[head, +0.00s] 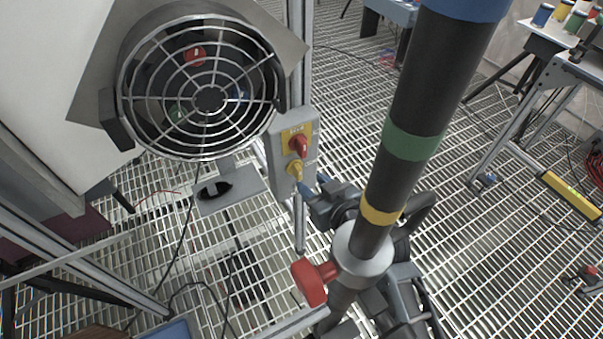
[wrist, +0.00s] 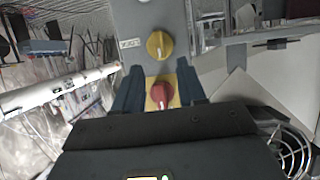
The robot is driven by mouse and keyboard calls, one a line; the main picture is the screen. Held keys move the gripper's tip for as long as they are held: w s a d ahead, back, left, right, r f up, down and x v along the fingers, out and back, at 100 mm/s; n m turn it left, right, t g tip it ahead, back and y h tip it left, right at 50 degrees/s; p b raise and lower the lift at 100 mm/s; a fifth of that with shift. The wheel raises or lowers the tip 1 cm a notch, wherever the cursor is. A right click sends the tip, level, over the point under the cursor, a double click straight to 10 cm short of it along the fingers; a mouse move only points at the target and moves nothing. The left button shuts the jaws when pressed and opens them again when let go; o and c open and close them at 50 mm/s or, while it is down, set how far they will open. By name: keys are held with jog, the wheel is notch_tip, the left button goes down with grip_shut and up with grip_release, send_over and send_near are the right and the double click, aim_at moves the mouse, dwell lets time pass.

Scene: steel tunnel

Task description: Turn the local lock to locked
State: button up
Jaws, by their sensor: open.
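A grey control box (head: 278,153) is fixed to an upright post beside the round fan. It carries a red knob (head: 299,144) on a yellow plate and a yellow knob (head: 295,171) below it. In the wrist view the red knob (wrist: 160,92) appears between my fingers, and the yellow knob (wrist: 159,45) lies beyond the fingertips. My gripper (head: 314,184) is open and empty at the box's lower right. Contact with either knob cannot be made out.
The caged fan (head: 208,88) stands left of the box. A thick dark pole (head: 385,165) with coloured bands and a red handle (head: 314,282) crosses in front. A table (head: 553,38) with coloured spools is at upper right. Open grating floor (head: 480,220) lies to the right.

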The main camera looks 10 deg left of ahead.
aim_at(300, 173)
jog(key=x, duration=0.6)
jog(key=shift+w+a+f, duration=0.15)
jog(key=shift+w+a, duration=0.1)
jog(key=shift+w, duration=0.05)
grip_shut()
